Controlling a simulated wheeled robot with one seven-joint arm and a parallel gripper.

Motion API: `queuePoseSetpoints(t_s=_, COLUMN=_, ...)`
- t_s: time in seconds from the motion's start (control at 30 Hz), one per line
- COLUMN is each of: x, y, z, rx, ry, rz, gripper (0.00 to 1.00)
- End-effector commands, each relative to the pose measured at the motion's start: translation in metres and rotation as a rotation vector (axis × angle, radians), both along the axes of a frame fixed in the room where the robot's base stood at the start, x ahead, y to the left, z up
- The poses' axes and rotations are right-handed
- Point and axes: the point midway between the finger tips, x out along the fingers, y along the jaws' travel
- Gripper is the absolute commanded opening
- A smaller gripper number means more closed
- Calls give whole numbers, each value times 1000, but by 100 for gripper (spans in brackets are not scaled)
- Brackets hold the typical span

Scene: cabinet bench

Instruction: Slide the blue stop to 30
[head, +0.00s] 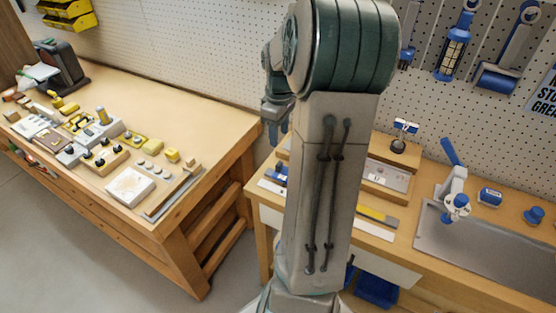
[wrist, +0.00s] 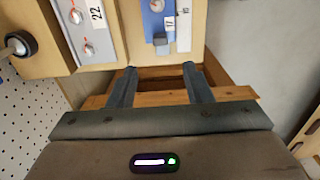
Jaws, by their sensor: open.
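My gripper (wrist: 160,69) is open, with its two dark fingers apart and nothing between them. In the head view my gripper (head: 278,138) hangs left of my arm column, above the gap between the two benches. A blue block (wrist: 157,20) with a round knob and a tag that seems to read 17 shows at the top of the wrist view, beyond the fingertips and apart from them. It may be the blue stop. A white strip (wrist: 184,30) lies beside it. In the head view a small blue part (head: 281,172) shows on the right bench. I cannot make out a 30 mark.
A grey plate (wrist: 90,35) with knobs and a 22 tag lies left of the blue block. A dark round knob (wrist: 20,44) is farther left. The left bench (head: 190,100) holds many small parts.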

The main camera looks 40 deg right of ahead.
Motion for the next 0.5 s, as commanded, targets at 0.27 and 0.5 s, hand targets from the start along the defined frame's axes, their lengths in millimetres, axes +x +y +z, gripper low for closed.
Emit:
queuePoseSetpoints(t_s=0.27, x=-1, y=1, z=-61, rx=5, ry=4, rz=0, gripper=45)
queuePoseSetpoints(t_s=0.5, x=-1, y=0, z=-101, rx=1, ry=3, rz=-1, gripper=45)
